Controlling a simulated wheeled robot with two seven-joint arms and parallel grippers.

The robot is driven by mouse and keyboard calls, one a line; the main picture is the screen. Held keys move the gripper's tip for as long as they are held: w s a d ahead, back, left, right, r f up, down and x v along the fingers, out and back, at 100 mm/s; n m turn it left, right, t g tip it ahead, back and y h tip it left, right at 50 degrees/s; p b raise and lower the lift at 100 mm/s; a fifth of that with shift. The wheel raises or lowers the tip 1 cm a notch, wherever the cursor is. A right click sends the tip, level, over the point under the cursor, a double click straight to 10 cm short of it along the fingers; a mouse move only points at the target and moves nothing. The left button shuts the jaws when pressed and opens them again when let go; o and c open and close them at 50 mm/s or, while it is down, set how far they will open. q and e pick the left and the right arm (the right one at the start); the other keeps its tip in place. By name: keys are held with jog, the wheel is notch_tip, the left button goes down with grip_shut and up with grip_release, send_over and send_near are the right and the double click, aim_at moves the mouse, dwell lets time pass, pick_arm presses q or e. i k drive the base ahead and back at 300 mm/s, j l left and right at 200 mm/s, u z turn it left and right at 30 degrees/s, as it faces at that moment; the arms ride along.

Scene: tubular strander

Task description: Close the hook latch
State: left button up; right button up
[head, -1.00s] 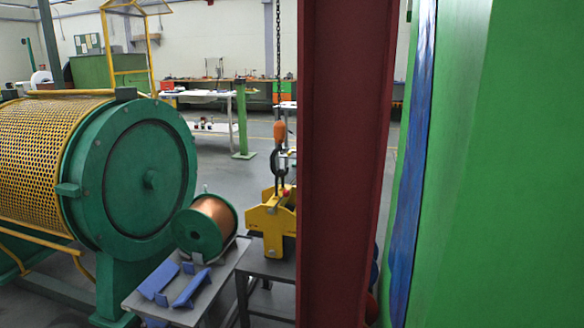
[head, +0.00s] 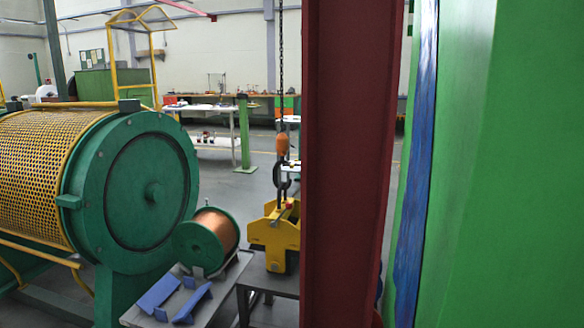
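A dark hook (head: 283,178) hangs below an orange block (head: 282,145) on a chain (head: 281,70), just left of the red column. Its lower end meets the top of a yellow lifting device (head: 274,234) standing on a small grey table. Whether the hook's latch is open or shut is too small to tell. Neither of my grippers is in view.
A dark red column (head: 347,160) and a large green panel (head: 510,160) block the right side. A copper spool (head: 207,241) and blue brackets (head: 175,298) rest on a grey table. The green strander drum (head: 140,190) stands at left. Workbenches line the back wall.

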aim_at(296, 164)
jog(key=i+j, duration=0.25)
jog(key=i+j+z, duration=0.1)
jog(key=j, duration=0.3)
jog(key=i+j, duration=0.35)
jog(key=i+j+z, duration=0.1)
jog(key=j, duration=0.25)
jog(key=i, duration=0.1)
